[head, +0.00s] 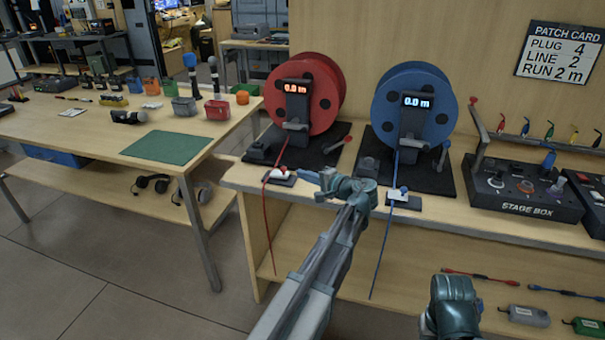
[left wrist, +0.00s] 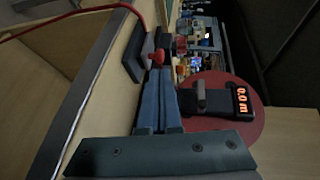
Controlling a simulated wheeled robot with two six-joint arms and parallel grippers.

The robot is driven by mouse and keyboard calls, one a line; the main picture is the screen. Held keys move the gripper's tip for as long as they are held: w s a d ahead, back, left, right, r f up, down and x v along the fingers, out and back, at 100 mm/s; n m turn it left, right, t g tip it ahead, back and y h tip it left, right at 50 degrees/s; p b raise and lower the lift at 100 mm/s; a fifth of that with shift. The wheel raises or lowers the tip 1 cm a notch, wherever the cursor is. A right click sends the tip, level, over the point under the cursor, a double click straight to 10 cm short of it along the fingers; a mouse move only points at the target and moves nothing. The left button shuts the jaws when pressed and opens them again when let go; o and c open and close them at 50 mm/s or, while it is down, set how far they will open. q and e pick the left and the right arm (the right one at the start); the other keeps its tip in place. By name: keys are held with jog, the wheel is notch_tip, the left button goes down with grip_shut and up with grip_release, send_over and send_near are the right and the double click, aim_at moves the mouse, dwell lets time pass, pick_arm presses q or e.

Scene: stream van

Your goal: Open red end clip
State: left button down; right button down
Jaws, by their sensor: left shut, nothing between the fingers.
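The red end clip (head: 281,173) sits near the front edge of the bench, below the red cable reel (head: 303,95); it has a small dark base and a red-tipped top, with the red cable (head: 266,215) running through it and hanging over the edge. My left gripper (head: 305,176) is shut and empty just right of the clip. In the left wrist view the closed fingertips (left wrist: 160,72) point at the clip (left wrist: 152,57) and its red knob, very close to it; I cannot tell if they touch.
A blue reel (head: 412,105) with its own end clip (head: 404,199) stands to the right, then a stage box (head: 520,190). A side table (head: 95,130) with a green mat is at the left. Cables lie on the lower shelf.

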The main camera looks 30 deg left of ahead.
pick_arm(q)
jog(key=shift+v, duration=1.1)
jog(key=p+v, duration=0.2)
jog(key=v, duration=0.5)
jog(key=s+a+f+n+h+b, duration=0.1)
jog(key=s+a+f+n+h, duration=0.35)
jog(key=f+h, duration=0.35)
jog(key=s+a+f+n+h, duration=0.3)
jog(key=a+f+h, duration=0.2)
jog(key=f, duration=0.4)
jog(key=s+a+r+n+t+h+b, duration=0.1)
jog(key=s+a+r+n+t+h, duration=0.3)
jog(key=a+r+n+t, duration=1.05)
jog(key=w+m, duration=0.1)
jog(key=w, duration=0.1)
jog(key=w+d+m+g+b, duration=0.1)
jog(key=w, duration=0.2)
jog(key=w+m, duration=0.1)
jog(key=w, duration=0.2)
jog(key=shift+w+d+r+m+g+y+b, duration=0.25)
jog(key=shift+m+g+y+b, duration=0.05)
jog(key=shift+m+g, duration=0.1)
jog(key=w+d, duration=0.2)
jog(key=shift+d+f+b, duration=0.25)
jog(key=shift+f+b, duration=0.05)
jog(key=shift+w+d, duration=0.35)
